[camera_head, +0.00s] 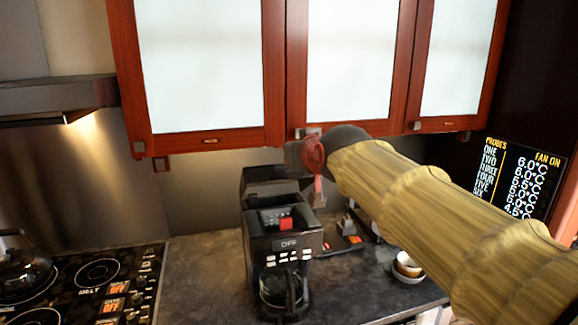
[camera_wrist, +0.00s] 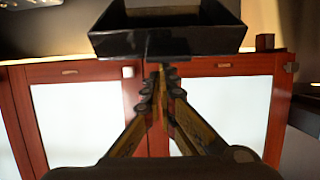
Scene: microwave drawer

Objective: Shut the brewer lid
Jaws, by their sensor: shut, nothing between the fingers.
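The black brewer (camera_head: 285,243) stands on the counter in the head view, with a glass pot (camera_head: 283,288) in its lower part. Its lid (camera_head: 270,178) is raised at the back, and the top, with a small red part, lies open. In the wrist view a black tray-like piece (camera_wrist: 165,38), which looks like the lid, fills the top middle. My gripper (camera_wrist: 160,75) is shut and empty, its fingertips just below that piece in the picture. I cannot tell whether they touch it. In the head view my arm's end is just right of the raised lid.
Wooden cabinets with pale panels (camera_head: 205,65) hang above the counter, close to my arm. A stove (camera_head: 95,275) with a kettle (camera_head: 22,268) is at left. The counter (camera_head: 205,270) left of the brewer is clear.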

